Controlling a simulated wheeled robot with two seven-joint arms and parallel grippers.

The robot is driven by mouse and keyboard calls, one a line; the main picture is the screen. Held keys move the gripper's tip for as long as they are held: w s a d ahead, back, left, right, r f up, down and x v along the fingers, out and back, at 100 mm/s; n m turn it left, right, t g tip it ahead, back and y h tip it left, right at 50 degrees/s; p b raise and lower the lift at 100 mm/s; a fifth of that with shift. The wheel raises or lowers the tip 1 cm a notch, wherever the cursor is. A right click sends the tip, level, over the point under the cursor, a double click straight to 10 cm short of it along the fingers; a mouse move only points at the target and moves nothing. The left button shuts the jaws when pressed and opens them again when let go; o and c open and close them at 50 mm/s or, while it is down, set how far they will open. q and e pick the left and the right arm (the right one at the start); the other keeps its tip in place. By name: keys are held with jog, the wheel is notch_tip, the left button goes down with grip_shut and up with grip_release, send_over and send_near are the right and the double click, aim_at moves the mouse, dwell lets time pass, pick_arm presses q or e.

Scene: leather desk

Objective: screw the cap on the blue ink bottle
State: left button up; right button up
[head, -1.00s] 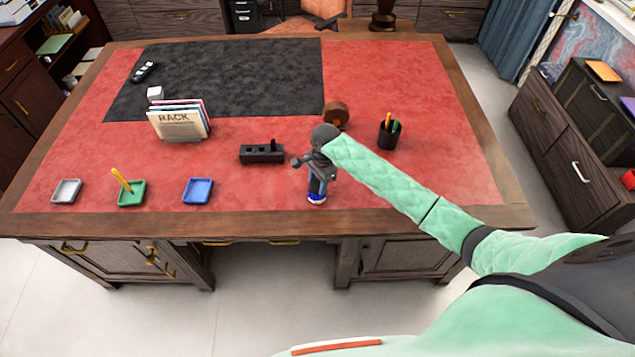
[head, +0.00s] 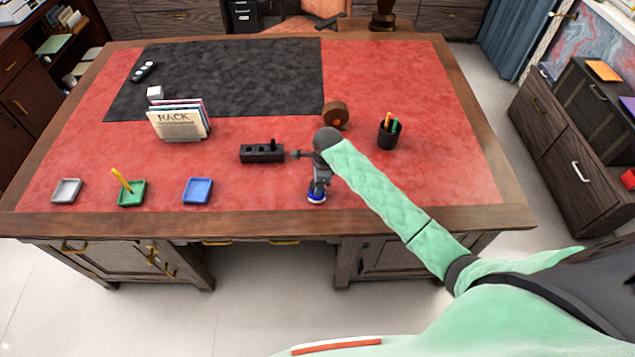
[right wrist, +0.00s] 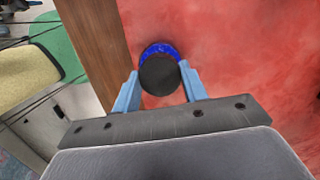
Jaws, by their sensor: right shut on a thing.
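The blue ink bottle (head: 316,197) stands near the front edge of the red leather desk top, below my right gripper (head: 318,187). In the right wrist view, the round black cap (right wrist: 159,75) sits between the two blue fingers of that gripper (right wrist: 160,76), which is shut on it. The blue bottle (right wrist: 158,48) shows as a rim just behind the cap, so the cap is over the bottle. Whether the threads are engaged is hidden. My left gripper is out of view.
A black block with holes (head: 262,153) lies left of my right gripper. A pen cup (head: 390,134) and a brown round object (head: 336,115) stand behind it. Blue (head: 197,191), green (head: 132,194) and grey (head: 67,191) trays line the front left. A card rack (head: 180,122) stands farther back.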

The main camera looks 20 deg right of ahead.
jog(key=shift+a+f+m, duration=0.1)
jog(key=shift+m, duration=1.1)
jog(key=shift+m+t, duration=0.3)
jog(key=shift+m, duration=0.5)
jog(key=shift+s+m, duration=0.1)
jog(key=shift+m, duration=1.1)
jog(key=m, duration=0.3)
jog(key=shift+t+h, duration=0.3)
jog(key=shift+h, duration=0.1)
